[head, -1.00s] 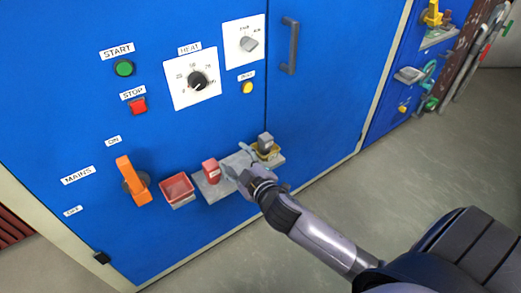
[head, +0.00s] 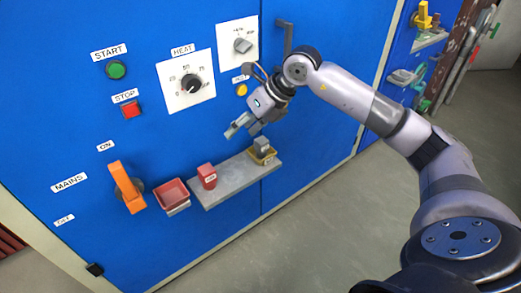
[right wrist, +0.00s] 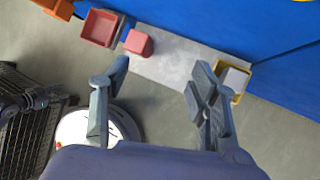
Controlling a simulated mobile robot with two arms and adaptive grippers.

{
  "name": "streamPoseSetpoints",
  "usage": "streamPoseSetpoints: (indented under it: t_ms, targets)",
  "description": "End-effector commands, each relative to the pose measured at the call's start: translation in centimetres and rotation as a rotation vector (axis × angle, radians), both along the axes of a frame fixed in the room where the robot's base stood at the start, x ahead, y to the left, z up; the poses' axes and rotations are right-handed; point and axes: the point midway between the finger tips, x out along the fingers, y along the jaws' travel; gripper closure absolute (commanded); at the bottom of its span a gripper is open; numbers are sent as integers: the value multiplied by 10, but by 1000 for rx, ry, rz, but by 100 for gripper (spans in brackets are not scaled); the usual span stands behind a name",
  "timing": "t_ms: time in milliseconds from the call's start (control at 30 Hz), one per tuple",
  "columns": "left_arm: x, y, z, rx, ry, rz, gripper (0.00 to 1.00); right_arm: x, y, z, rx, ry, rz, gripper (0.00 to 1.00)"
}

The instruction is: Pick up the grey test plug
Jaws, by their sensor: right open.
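The grey test plug (head: 262,143) stands in a small yellow holder (head: 268,157) at the right end of a grey shelf (head: 238,177) on the blue cabinet. In the right wrist view the grey plug (right wrist: 235,79) sits inside its yellow holder, just right of the right-hand finger. My right gripper (head: 245,129) is open and empty, in front of the cabinet and above the shelf, up and left of the plug in the head view. Its spread fingers (right wrist: 161,68) show in the right wrist view, touching nothing. My left gripper is not in view.
A red plug (head: 207,176) stands on the shelf's left part, beside a red tray (head: 172,193). An orange mains lever (head: 128,187) is further left. A heat dial (head: 191,84), several buttons and a door handle (head: 283,40) are above.

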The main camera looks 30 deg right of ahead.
Motion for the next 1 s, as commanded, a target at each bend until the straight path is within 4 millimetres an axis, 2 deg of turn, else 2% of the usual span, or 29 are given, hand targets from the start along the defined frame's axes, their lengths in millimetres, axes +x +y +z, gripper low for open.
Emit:
streamPoseSetpoints:
  t_ms: [33, 100, 200, 267, 367, 800, 1000]
  targets:
    - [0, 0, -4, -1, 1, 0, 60, 0, -31, 6, -98, 11, -47, 45]
    - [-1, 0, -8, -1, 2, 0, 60, -4, -64, 11, -201, 35, -103, 45]
    - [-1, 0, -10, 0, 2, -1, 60, -9, -93, 17, -287, 60, -159, 45]
    - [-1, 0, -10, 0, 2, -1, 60, -10, -102, 18, -313, 68, -177, 45]
    - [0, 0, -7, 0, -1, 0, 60, -7, -105, 8, -324, 75, -183, 45]
    - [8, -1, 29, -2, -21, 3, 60, 30, -100, -76, -318, 74, -181, 45]
    - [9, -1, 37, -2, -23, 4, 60, 38, -99, -91, -319, 71, -179, 45]
